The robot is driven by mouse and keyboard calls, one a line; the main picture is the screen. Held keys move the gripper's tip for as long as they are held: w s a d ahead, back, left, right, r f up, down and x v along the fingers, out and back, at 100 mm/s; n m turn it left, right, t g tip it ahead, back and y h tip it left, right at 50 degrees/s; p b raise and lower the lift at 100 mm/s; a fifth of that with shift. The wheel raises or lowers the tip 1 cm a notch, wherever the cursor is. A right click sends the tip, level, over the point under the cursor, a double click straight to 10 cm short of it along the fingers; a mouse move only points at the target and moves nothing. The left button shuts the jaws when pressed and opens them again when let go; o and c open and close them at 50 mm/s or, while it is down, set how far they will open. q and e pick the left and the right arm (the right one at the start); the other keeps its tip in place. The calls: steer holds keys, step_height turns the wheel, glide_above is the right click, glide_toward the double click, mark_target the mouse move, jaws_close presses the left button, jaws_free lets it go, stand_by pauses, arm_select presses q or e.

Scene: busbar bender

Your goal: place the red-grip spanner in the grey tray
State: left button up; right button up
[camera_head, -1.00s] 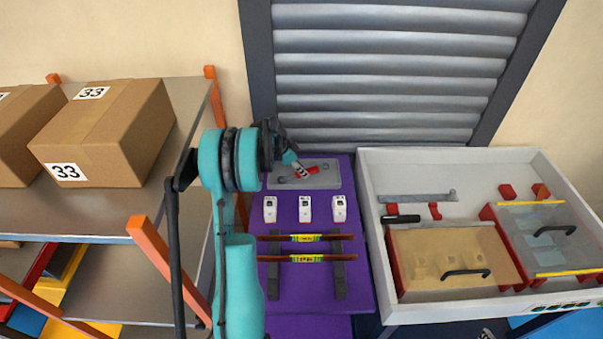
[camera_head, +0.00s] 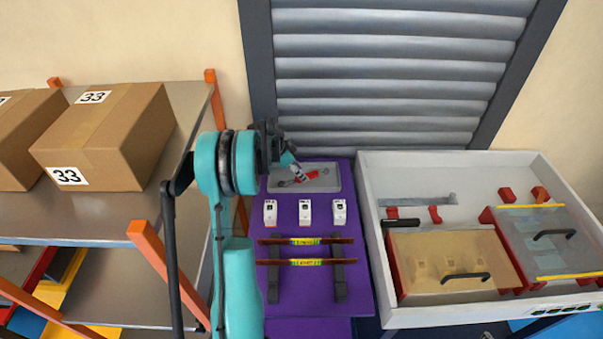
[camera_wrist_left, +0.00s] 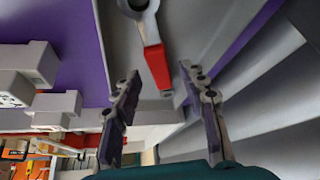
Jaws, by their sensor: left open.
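The red-grip spanner (camera_head: 313,175) lies in the grey tray (camera_head: 331,185), at the far end of the purple table. In the left wrist view the spanner's grey ring end (camera_wrist_left: 138,8) points away from me and its red grip (camera_wrist_left: 157,66) points towards my jaws. The grey tray (camera_wrist_left: 185,30) also shows there under the spanner. My left gripper (camera_head: 298,174) is over the tray beside the red grip. In the left wrist view the jaws (camera_wrist_left: 158,76) are open, with the grip's end near the gap between the fingertips. My right gripper is out of view.
Several white breakers (camera_head: 305,212) stand in front of the tray on the purple table (camera_head: 358,275). Nearer are two busbars (camera_head: 305,241) on dark supports. A white-walled bench (camera_head: 370,172) is at the right, a shelf with boxes (camera_head: 110,135) at the left, a shutter behind.

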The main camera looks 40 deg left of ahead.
arm_select(q)
steer(key=p+v, duration=0.3)
steer(key=v, duration=0.7)
steer(key=s+d+r+n+y, duration=0.15)
steer(key=d+r, duration=0.35)
steer(key=d, duration=0.5)
steer(key=s+d+r+n, duration=0.15)
steer(key=d+r, duration=0.25)
steer(key=d, duration=0.6)
steer(key=s+d+f+n+t+y, duration=0.1)
steer(key=s+d+n, duration=0.1)
steer(key=s+d, duration=1.3)
steer(key=shift+d+t, duration=0.2)
steer(key=shift+t, duration=0.2)
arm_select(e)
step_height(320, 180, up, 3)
arm_select(q)
steer(key=shift+s, duration=0.15)
steer(key=shift+c, duration=0.4)
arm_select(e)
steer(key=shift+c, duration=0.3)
